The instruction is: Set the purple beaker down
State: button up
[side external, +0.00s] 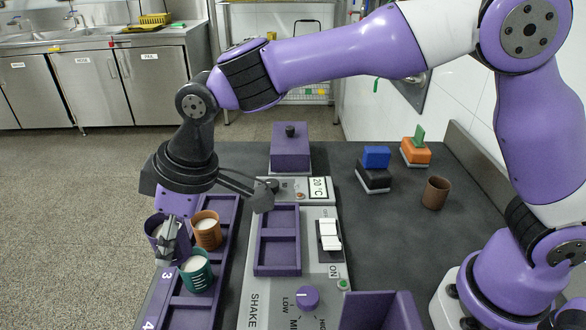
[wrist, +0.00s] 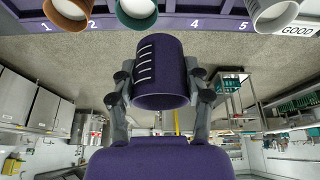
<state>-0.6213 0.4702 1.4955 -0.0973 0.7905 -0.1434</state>
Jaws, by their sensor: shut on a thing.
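My gripper (side external: 168,240) is shut on the purple beaker (side external: 182,244), with one finger on each side of it in the wrist view (wrist: 160,72). The beaker has white marks on its side and looks near upright. In the side view it is by the left edge of the purple numbered rack (side external: 222,218), beside the orange beaker (side external: 206,238) and behind the green beaker (side external: 197,280). In the wrist view it appears clear of the rack's edge (wrist: 170,23). Its exact height over the rack cannot be told. The orange and green beakers stand in the rack with pale contents.
A shaker (side external: 290,285) with an empty purple two-part tray (side external: 278,258) stands right of the rack. A purple lidded block (side external: 290,150) is behind it. A brown cup (side external: 436,192) and blue-black (side external: 374,178) and orange (side external: 415,152) blocks sit at the right.

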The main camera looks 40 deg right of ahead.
jog(key=s+a+f+n+g, duration=0.1)
jog(key=s+a+f+n, duration=0.15)
jog(key=s+a, duration=0.2)
jog(key=shift+y, duration=0.4)
jog(key=f, duration=0.7)
jog(key=shift+d+f, duration=0.35)
jog(key=shift+d, duration=0.05)
jog(key=shift+f, duration=0.1)
jog(key=o, duration=1.2)
jog(key=v, duration=1.1)
jog(key=s+d+r+m+t+h, duration=0.1)
jog(key=d+r+m, duration=0.2)
jog(key=d, duration=0.6)
jog(key=s+d+r+m+t+h, duration=0.1)
jog(key=d+r+m+t, duration=0.2)
jog(key=d, duration=0.6)
jog(key=s+d+m, duration=0.2)
jog(key=d, duration=0.1)
jog(key=s+d+m+h, duration=0.1)
jog(key=s+d+m, duration=0.1)
jog(key=d, duration=0.1)
jog(key=s+d+m+h, duration=0.1)
jog(key=s+d+m, duration=0.1)
jog(key=d, duration=0.1)
jog(key=shift+f, duration=0.25)
